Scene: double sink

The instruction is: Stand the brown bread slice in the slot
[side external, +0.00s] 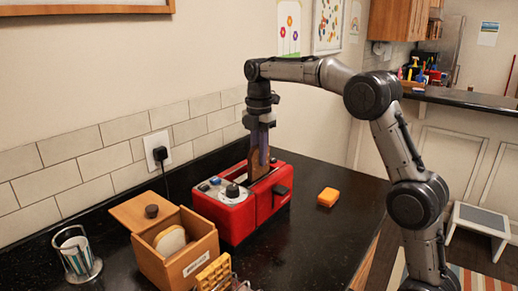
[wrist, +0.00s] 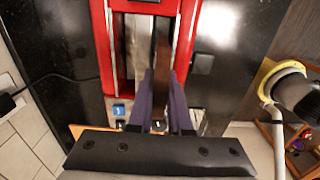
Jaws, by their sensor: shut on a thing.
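My gripper (side external: 261,148) points down over the toaster's top. It is shut on the brown bread slice (side external: 253,166), held upright on edge. In the wrist view the slice (wrist: 162,55) shows edge-on between the two purple fingers, lined up with the right-hand slot of the toaster (wrist: 105,50). Its lower edge is at or in the slot opening; how deep is hidden.
A wooden bread box (side external: 170,265) with pale slices and its lid open stands left of the toaster. A glass in a metal holder (side external: 78,258) is further left. A power cord runs along the tiled wall.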

